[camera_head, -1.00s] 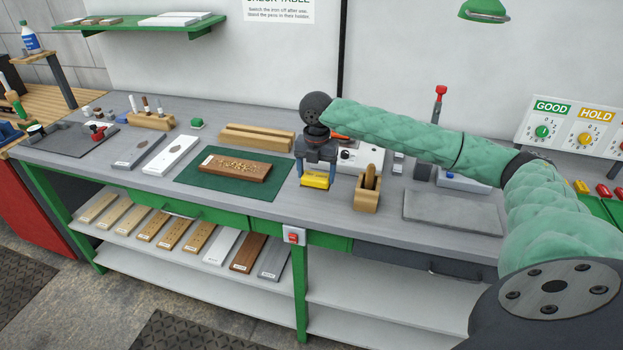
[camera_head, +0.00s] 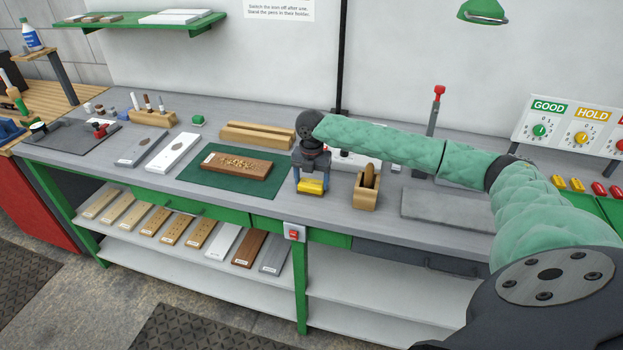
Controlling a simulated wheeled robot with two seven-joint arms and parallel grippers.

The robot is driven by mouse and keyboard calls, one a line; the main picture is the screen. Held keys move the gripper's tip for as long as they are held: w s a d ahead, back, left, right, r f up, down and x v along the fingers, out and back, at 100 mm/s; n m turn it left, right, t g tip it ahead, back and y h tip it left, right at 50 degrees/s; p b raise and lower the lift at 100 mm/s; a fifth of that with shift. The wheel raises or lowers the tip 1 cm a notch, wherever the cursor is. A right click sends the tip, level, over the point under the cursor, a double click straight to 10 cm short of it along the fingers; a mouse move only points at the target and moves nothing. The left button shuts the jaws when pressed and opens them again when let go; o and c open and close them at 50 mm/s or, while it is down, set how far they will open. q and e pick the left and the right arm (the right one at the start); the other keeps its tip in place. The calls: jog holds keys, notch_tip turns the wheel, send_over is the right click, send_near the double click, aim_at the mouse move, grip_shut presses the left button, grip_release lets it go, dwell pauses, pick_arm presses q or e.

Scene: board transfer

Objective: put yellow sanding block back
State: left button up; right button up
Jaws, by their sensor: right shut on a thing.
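The yellow sanding block (camera_head: 312,187) is at the front part of the grey workbench, just right of the green mat (camera_head: 190,178). My right gripper (camera_head: 311,181) points down and is shut on the block, with its blue fingers on either side. I cannot tell whether the block touches the bench top or hangs slightly above it. My left gripper is not in view.
A wooden holder (camera_head: 364,198) with a brown item stands close right of the gripper. A grey slab (camera_head: 450,210) lies farther right. Wooden rails (camera_head: 257,137) lie behind the mat. A white box (camera_head: 352,160) is partly hidden behind my arm. The lower shelf (camera_head: 190,262) holds several boards.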

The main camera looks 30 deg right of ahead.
aim_at(311, 183)
jog(key=o, duration=0.9)
jog(key=shift+f, duration=0.1)
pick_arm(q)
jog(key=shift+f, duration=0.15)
pick_arm(e)
jog(key=shift+r, duration=0.4)
pick_arm(q)
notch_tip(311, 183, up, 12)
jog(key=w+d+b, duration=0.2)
jog(key=b, duration=0.2)
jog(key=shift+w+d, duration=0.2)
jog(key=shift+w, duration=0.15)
pick_arm(e)
notch_tip(311, 183, up, 12)
jog(key=shift+f, duration=0.25)
jog(key=shift+f, duration=0.1)
